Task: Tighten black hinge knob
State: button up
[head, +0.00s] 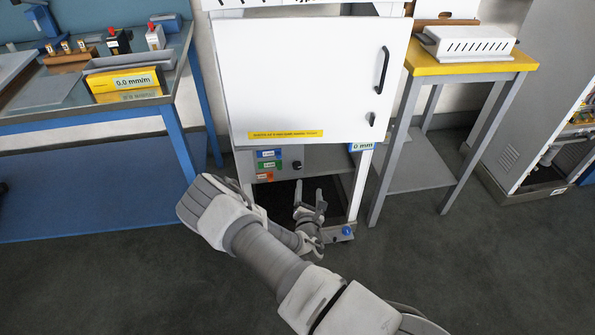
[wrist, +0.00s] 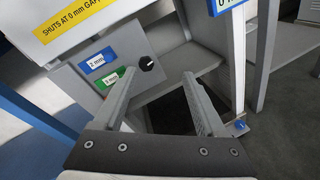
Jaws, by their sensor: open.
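A round black knob (head: 297,164) sits on the grey panel under the white door, right of the coloured labels. In the wrist view the black knob (wrist: 147,63) shows up and left of the gap between my fingertips, with a pale pointer mark on its face. My gripper (head: 310,194) is open and empty, below the knob in the head view and in front of the cabinet's dark lower opening. In the wrist view the open fingers (wrist: 160,75) point towards the cabinet and do not touch the knob.
The white door (head: 315,85) with a black handle (head: 382,70) overhangs the panel. A blue knob (head: 347,231) is at the cabinet foot. A blue-legged bench (head: 178,130) stands left and a yellow-topped table (head: 465,68) right. Open floor lies in front.

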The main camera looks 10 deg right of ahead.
aim_at(298, 167)
notch_tip(298, 167, down, 4)
jog(key=s+a+n+t+y+b, duration=0.1)
jog(key=s+n+t+y, duration=0.15)
jog(key=n, duration=0.45)
jog(key=shift+g+y, duration=0.25)
jog(key=shift+y, duration=0.2)
jog(key=w+b, duration=0.3)
jog(key=w, duration=1.4)
jog(key=shift+w+f, duration=0.1)
jog(key=shift+f, duration=0.05)
grip_shut()
